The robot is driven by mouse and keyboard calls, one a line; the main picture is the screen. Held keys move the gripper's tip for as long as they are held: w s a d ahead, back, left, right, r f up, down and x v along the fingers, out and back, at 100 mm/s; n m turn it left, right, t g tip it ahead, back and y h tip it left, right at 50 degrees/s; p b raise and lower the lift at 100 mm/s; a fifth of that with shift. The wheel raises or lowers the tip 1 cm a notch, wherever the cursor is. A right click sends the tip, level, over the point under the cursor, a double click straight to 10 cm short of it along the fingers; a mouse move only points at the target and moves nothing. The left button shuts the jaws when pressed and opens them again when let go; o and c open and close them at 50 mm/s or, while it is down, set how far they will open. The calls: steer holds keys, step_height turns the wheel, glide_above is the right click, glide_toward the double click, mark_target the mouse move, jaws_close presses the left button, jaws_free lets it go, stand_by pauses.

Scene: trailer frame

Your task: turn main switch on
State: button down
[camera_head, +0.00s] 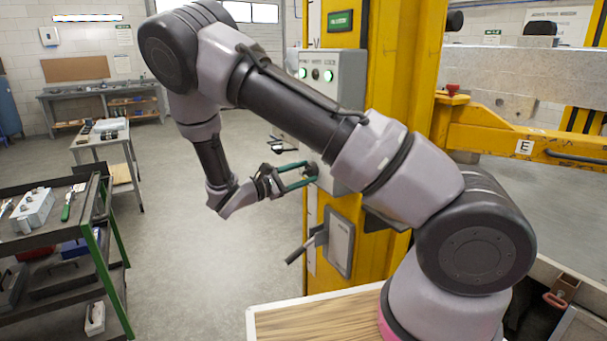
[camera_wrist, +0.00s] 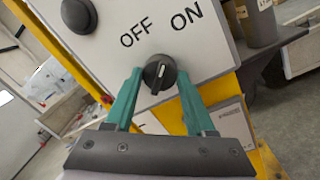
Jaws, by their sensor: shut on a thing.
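The main switch is a round black knob (camera_wrist: 160,73) on a grey panel (camera_wrist: 195,55), below the printed words OFF and ON. A short white mark shows on the knob, but I cannot tell for certain which word it lines up with. My gripper (camera_wrist: 159,80) has its two green fingers on either side of the knob, shut on it. In the head view, my gripper (camera_head: 304,174) reaches the lower part of the grey control box (camera_head: 345,80) on the yellow pillar, and the knob is mostly hidden by the fingers there.
Green lights (camera_head: 328,76) are lit on the box's upper part. A lever (camera_head: 305,245) sticks out from the pillar below my gripper. A tool cart (camera_head: 60,220) and a small table (camera_head: 105,140) stand at left. The floor between them and the pillar is clear.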

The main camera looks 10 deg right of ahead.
steer(key=shift+m, duration=1.1)
steer(key=shift+c, duration=1.2)
jaws_free()
steer(key=v, duration=1)
steer(key=shift+a, duration=0.45)
steer(key=shift+s+f, duration=0.1)
steer(key=shift+f, duration=0.05)
